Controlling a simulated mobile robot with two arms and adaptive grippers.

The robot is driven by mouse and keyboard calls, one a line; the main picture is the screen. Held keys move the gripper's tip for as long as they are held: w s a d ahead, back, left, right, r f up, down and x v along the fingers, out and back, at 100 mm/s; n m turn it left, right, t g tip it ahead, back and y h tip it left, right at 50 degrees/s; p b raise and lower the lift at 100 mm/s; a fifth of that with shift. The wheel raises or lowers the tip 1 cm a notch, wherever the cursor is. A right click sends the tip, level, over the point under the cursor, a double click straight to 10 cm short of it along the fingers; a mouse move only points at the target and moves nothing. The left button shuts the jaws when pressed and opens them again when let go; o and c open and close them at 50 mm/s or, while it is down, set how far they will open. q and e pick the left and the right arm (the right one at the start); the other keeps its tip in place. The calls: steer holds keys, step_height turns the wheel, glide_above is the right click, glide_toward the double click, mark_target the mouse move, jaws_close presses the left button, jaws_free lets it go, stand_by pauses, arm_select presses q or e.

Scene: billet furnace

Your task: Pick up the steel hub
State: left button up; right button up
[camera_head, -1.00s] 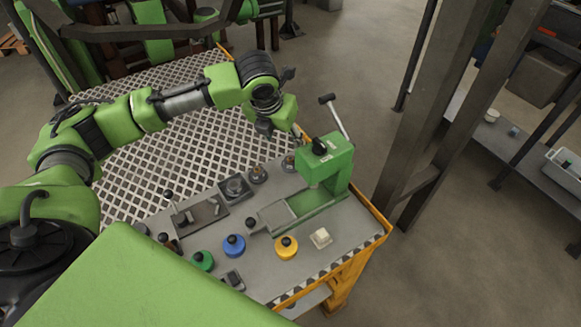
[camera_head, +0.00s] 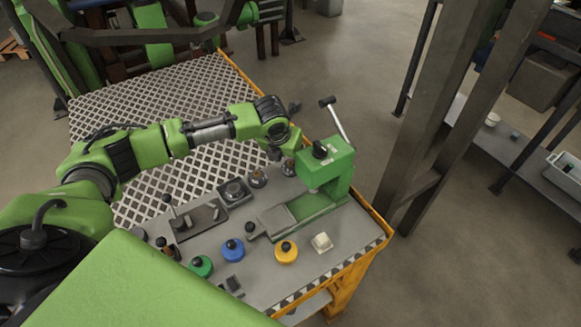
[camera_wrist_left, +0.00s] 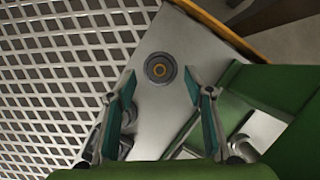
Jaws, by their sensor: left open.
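A round grey steel part with a brass-coloured centre, which looks like the steel hub (camera_wrist_left: 160,69), sits on the grey bench top near its far edge. In the head view the hub (camera_head: 288,168) is partly hidden by my gripper. My left gripper (camera_head: 277,154) is above and close beside it. In the left wrist view my left gripper (camera_wrist_left: 160,80) is open, with one finger on each side of the hub in the picture. The gap between fingers and hub cannot be judged exactly. The jaws hold nothing. My right gripper is not in view.
A green press (camera_head: 325,168) with a raised lever stands just right of the gripper. Another small round part (camera_head: 258,178) and a square fixture (camera_head: 235,191) are to the left. Blue (camera_head: 232,250), green (camera_head: 201,266) and yellow (camera_head: 286,253) knobbed parts lie nearer.

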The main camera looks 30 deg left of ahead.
mark_target(290, 163)
arm_select(q)
steer(key=shift+x, duration=1.5)
steer(key=shift+s, duration=0.1)
jaws_close()
steer(key=shift+r, duration=0.1)
steer(key=shift+r, duration=0.1)
